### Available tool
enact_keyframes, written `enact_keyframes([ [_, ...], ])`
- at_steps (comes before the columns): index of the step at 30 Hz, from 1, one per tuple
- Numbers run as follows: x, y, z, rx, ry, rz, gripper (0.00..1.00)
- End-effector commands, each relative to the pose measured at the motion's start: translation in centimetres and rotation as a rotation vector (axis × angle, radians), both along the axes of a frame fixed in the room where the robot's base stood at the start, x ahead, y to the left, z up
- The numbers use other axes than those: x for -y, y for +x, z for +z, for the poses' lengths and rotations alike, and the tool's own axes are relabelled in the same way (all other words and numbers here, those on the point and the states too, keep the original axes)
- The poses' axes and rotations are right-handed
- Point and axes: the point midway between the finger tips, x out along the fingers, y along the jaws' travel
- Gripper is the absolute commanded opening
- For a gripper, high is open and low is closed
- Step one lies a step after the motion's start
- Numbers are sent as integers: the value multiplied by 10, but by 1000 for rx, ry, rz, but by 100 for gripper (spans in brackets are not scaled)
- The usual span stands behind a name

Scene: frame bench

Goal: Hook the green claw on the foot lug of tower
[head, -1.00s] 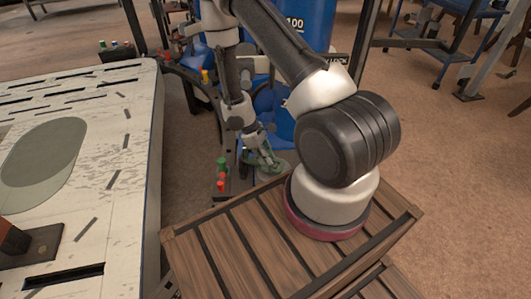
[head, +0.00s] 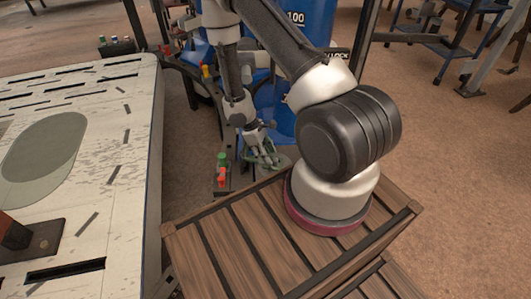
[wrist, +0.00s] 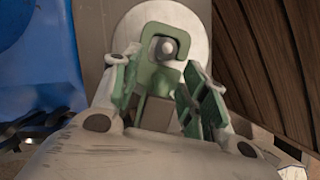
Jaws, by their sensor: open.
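The green claw (wrist: 160,72) is in the middle of the wrist view, its upper part around a round grey knob, apparently the foot lug (wrist: 168,48). The knob stands in front of a pale round disc (wrist: 192,22). I cannot tell how deep the claw sits on it. My gripper (wrist: 159,90) is open, with a green-padded finger on each side of the claw's lower part and gaps between. In the head view my gripper (head: 262,154) points down beyond the wooden crate, near a pale green disc (head: 280,162); the claw is hard to make out there.
A wooden slatted crate (head: 235,251) stands in front, under my arm's base. A pale worktable (head: 115,190) lies left. Blue drums (head: 308,45) stand behind my gripper. A small dark block with green and red pegs (head: 221,176) is just left of it.

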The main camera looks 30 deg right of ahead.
Motion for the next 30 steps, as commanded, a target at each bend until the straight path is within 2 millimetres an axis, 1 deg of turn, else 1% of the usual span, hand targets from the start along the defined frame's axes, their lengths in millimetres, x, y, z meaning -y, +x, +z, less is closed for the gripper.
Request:
enact_keyframes([
  [5,-2,4,8,4,-3,2,44],
  [8,-5,8,19,5,-3,2,44],
  [10,-9,11,29,5,-1,2,44],
  [15,-19,23,66,8,0,1,44],
  [18,-25,28,85,5,1,1,44],
  [21,-28,31,98,4,-1,0,44],
  [25,-31,34,108,2,0,-1,44],
  [30,-31,34,111,0,0,0,44],
])
